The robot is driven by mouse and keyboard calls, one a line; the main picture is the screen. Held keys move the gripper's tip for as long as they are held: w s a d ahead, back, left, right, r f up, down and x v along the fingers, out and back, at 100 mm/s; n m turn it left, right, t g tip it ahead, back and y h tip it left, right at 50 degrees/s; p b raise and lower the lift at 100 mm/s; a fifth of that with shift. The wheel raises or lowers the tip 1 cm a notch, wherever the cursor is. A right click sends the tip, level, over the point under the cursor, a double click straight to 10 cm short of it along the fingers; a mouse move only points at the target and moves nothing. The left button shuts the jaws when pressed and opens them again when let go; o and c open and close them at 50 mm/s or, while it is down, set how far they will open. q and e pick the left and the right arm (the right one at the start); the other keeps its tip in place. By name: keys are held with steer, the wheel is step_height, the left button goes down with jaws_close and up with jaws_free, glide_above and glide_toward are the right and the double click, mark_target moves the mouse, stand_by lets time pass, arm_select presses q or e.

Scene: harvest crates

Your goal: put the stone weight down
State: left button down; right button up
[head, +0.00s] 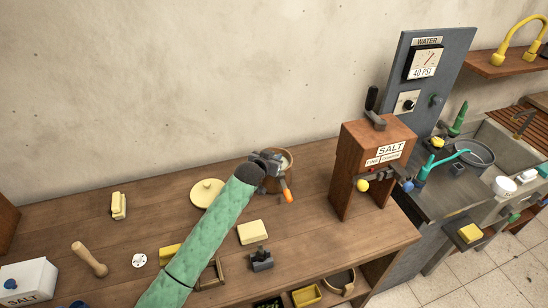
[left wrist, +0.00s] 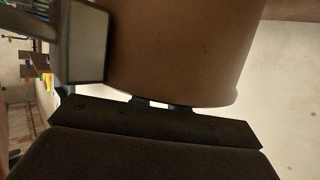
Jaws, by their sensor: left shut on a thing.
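My left gripper (head: 272,163) is at the brown crock (head: 277,183) on the wooden counter, at its rim in the head view. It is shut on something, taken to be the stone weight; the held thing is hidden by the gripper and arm. In the left wrist view a grey finger (left wrist: 85,45) stands beside the large brown curved wall of the crock (left wrist: 185,50). I cannot tell whether the weight touches the crock. My right gripper is not in view.
A round pale lid (head: 207,193) lies left of the crock. A wooden salt dispenser (head: 350,155) stands to the right. A pale yellow block (head: 252,232) and a dark grey knobbed object (head: 261,261) are in front. Some bare counter (head: 310,215) lies between crock and dispenser.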

arm_select(q)
steer(key=shift+f, duration=0.5)
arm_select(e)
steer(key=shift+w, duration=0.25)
arm_select(q)
steer(key=c, duration=1.3)
jaws_free()
steer(key=shift+s+f, duration=0.1)
steer(key=shift+c, duration=0.2)
